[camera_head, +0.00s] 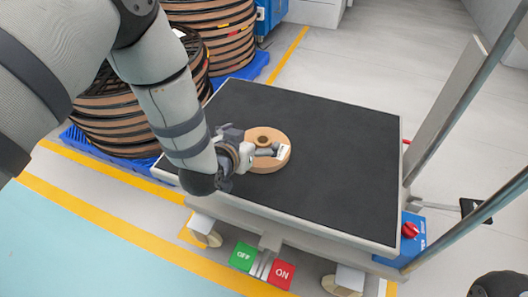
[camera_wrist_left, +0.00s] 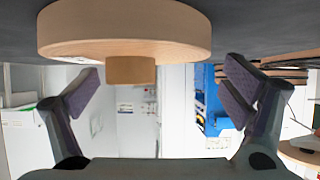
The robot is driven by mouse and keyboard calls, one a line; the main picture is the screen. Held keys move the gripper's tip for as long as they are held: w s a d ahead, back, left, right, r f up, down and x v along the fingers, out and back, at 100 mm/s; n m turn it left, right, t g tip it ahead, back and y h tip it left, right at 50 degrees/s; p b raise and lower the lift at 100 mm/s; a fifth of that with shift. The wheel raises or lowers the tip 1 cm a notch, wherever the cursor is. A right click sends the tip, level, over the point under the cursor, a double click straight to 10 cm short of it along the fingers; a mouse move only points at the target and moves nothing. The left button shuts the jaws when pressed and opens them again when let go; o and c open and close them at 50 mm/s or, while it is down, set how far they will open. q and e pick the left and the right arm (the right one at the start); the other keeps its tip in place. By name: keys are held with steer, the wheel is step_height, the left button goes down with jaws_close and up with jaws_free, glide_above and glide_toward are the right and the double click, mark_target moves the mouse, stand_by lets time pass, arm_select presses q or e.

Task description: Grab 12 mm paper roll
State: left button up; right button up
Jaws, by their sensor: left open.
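A tan paper roll (camera_head: 267,166) lies flat on the black top of a cart (camera_head: 330,150), left of its middle. A short core (camera_wrist_left: 131,70) stands up from its centre. My left gripper (camera_head: 268,151) reaches in from the left, over the near side of the roll. In the left wrist view, which is upside down, its two fingers (camera_wrist_left: 162,90) are wide apart and empty. The roll (camera_wrist_left: 190,28) shows beyond them, with the core between the fingers in the picture; I see no contact.
Stacks of large brown reels (camera_head: 120,120) stand on blue pallets at the left. Green OFF and red ON pedals (camera_head: 280,273) sit at the cart's front. A blue box with a red knob (camera_head: 408,236) and slanted grey posts are at the right. The cart top's right side is clear.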

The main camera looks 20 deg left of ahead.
arm_select(q)
steer(key=shift+w+f, duration=0.25)
steer(key=shift+w, duration=0.3)
steer(key=c, duration=1.3)
steer(key=shift+r, duration=0.15)
